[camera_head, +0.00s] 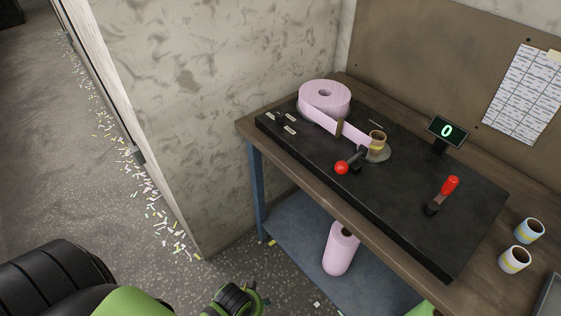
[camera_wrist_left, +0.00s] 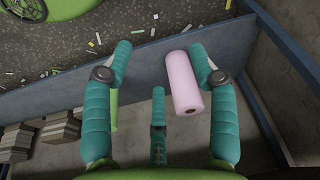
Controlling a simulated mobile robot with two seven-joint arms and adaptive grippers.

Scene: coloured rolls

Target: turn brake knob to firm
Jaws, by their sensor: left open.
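A black board (camera_head: 400,200) lies on the workbench, with a large pink roll (camera_head: 312,90) at its far left. Its pink strip runs to a small core (camera_head: 377,138). Small pale labels (camera_head: 290,130) sit around a dark spot near the pink roll. That spot may be the brake knob, but it is too small to make out its setting. My left gripper (camera_wrist_left: 160,52) is open and empty, with teal fingers spread. In the head view only part of its arm end (camera_head: 238,299) shows at the bottom, below and apart from the board. My right gripper is not in view.
A red-ball lever (camera_head: 341,168) and a red-handled lever (camera_head: 449,187) stand on the board. A display (camera_head: 446,131) reads 0. A spare pink roll (camera_head: 340,250) stands on the blue lower shelf (camera_head: 290,230). Two small rolls (camera_head: 514,259) stand at right.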

